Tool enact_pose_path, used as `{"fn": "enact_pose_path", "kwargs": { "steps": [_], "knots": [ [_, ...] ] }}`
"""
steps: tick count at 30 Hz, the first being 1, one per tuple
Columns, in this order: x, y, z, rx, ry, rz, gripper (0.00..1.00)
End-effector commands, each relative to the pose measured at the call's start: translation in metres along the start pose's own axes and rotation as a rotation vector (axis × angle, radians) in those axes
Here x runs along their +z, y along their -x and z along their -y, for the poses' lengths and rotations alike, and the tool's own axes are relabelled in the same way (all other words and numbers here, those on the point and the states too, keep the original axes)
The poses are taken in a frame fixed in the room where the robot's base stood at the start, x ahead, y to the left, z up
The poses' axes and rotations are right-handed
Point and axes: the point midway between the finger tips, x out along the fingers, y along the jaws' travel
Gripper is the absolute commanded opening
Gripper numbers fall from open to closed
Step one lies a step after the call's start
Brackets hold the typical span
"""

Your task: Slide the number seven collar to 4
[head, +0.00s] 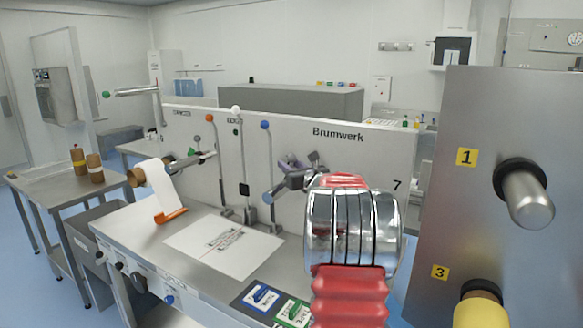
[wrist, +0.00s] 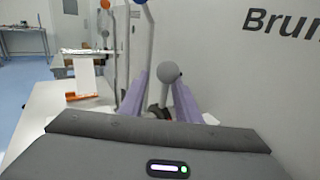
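A black 7 (head: 398,185) is printed on the white Brumwerk panel (head: 355,150). No collar marked seven can be told apart, and my chrome and red arm covers the area beside the figure. No 4 is readable. My gripper (head: 292,168) is at the panel's front, partly hidden by my arm. In the wrist view its two purple fingers (wrist: 161,88) stand apart. A grey ball knob on a stem (wrist: 168,72) shows between them. A dark piece (wrist: 154,113) lies low between the fingers; whether they touch it I cannot tell.
A blue-knobbed lever (head: 265,125) stands just left of my gripper. A steel panel (head: 465,225) at right carries labels 1 (head: 466,156) and 3 (head: 440,272), and a peg (head: 527,200). A paper roll (head: 153,174) and flat sheet (head: 225,243) are at left.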

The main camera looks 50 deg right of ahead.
Motion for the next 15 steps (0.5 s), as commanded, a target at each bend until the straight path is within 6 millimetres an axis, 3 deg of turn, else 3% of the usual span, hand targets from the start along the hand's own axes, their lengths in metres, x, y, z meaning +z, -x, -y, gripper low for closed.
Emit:
{"fn": "enact_pose_path", "kwargs": {
  "steps": [1,15],
  "knots": [
    [0.006,0.0008,0.0012,-0.001,0.003,0.009,0.31],
    [-0.0007,0.0043,0.0035,-0.006,0.0,-0.002,0.31]
  ]
}}
